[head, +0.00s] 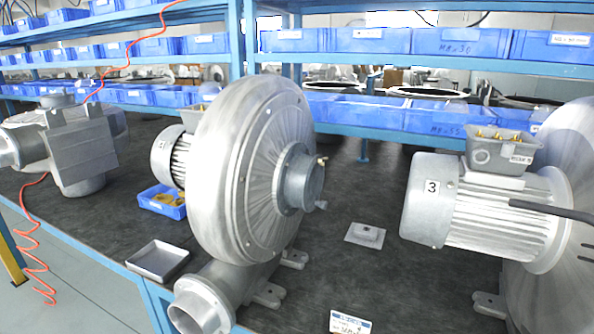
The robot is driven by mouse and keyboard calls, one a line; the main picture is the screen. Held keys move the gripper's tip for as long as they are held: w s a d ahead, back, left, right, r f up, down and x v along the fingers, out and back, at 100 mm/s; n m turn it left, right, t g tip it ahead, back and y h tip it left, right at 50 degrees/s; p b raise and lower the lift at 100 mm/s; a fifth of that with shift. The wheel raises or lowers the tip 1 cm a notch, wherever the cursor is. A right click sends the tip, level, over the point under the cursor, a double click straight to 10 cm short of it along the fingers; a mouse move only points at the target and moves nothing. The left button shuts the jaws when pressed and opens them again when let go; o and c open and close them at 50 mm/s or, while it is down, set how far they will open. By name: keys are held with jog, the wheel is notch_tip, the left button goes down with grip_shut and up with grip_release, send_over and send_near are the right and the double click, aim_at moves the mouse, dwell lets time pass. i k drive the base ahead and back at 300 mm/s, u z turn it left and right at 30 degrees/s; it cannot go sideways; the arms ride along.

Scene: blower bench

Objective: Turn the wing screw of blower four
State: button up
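No blower with a readable 4 is in view. A large grey blower (242,170) stands in the middle; the label on its motor (168,158) is too small to read surely. Its hub (299,180) has a small brass-tipped fitting (321,161) and a small grey knob (321,205); I cannot tell whether either is a wing screw. A blower motor marked 3 (430,190) stands at the right. A dark bar (545,208) enters from the right edge in front of this motor. It may be part of my gripper; its opening does not show.
Another grey machine (80,150) stands at the left. A metal tray (158,261), a blue bin (162,200), a small plate (366,235) and a label card (350,322) lie on the dark bench. Blue-bin shelves (370,68) stand behind. Red coiled hose (38,260) hangs at the left.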

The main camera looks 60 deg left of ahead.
aim_at(321, 161)
jog(key=z, duration=0.15)
jog(key=i, duration=0.15)
jog(key=u, duration=2.3)
jog(key=i, duration=0.2)
jog(key=u, duration=0.55)
jog(key=i, duration=0.9)
jog(key=z, duration=1.75)
